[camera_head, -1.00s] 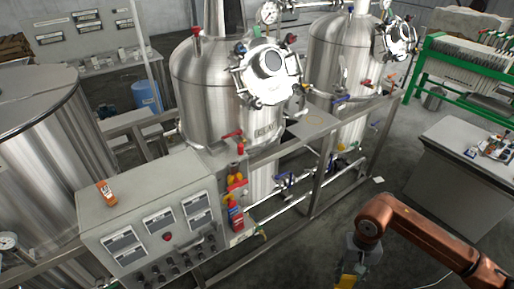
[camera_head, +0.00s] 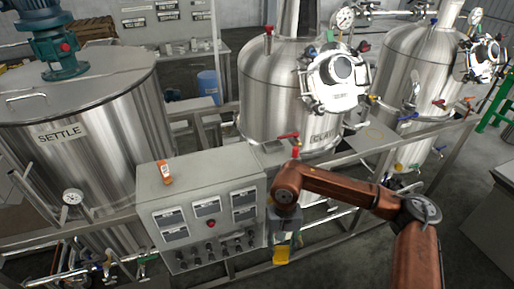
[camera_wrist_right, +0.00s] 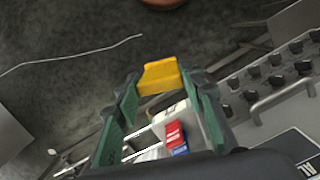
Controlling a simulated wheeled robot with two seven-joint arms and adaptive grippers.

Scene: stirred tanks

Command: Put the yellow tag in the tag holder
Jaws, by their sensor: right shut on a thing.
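My right gripper (camera_head: 283,246) is shut on the yellow tag (camera_head: 281,256) beside the right side of the grey control box (camera_head: 205,200). In the right wrist view the yellow tag (camera_wrist_right: 160,77) sits between the green fingertips of the gripper (camera_wrist_right: 161,84). Red and blue pieces (camera_wrist_right: 176,137) show beyond the fingers, against a pale part that may be the tag holder; I cannot tell for sure. In the head view my right arm covers that area. My left gripper is not in view.
An orange-labelled item (camera_head: 164,172) stands on top of the control box. Steel tanks (camera_head: 285,95) and the SETTLE tank (camera_head: 85,115) stand behind and to the left. Frame rails and pipes run beside the box. Knobs (camera_wrist_right: 275,80) and a handle lie close to the right fingers.

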